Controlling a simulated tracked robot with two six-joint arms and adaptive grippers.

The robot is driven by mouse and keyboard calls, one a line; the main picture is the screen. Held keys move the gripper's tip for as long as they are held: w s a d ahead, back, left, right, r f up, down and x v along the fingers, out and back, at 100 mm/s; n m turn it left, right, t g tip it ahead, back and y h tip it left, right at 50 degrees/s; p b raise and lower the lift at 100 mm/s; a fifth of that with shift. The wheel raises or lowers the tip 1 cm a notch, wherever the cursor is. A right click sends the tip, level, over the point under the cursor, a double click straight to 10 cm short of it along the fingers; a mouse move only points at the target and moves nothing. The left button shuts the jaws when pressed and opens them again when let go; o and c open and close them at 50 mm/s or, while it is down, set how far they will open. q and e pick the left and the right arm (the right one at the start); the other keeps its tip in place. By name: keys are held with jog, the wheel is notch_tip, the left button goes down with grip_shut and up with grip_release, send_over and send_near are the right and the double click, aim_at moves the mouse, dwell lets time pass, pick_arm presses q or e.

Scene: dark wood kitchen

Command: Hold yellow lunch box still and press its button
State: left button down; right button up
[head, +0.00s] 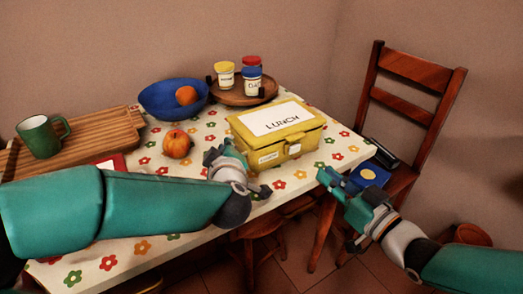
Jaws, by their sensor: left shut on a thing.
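The yellow lunch box (310,137) sits closed on the flowered tablecloth, with a white "LUNCH" label on its lid. A small pale button or latch (294,149) shows on its front face, right of a white name label (268,157). My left gripper (236,166) is at the box's left front corner, shut on the box; the exact finger contact is partly hidden by the gripper. My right gripper (346,186) is apart from the box, to its lower right, off the table's front right edge. Its fingers are too small to tell open from shut.
A blue bowl (160,99) with an orange fruit, an apple (176,144) and a round wooden tray (230,99) with several jars stand left of and behind the box. A green mug (40,138) is on a wooden board (100,132). A chair (418,110) stands at right.

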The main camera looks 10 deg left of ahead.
pick_arm(q)
jog(key=shift+f, duration=0.2)
pick_arm(e)
jog(key=shift+m, duration=1.2)
grip_shut()
pick_arm(q)
jog(key=shift+s, duration=0.1)
pick_arm(e)
jog(key=s+d+m, duration=0.1)
jog(key=m, duration=0.3)
jog(key=s+d+m, duration=0.1)
jog(key=s+m, duration=0.1)
jog(key=m, duration=0.3)
jog(key=s+d+m, duration=0.1)
jog(key=m, duration=0.4)
jog(key=shift+s+d+f, duration=0.2)
jog(key=shift+s+f, duration=0.1)
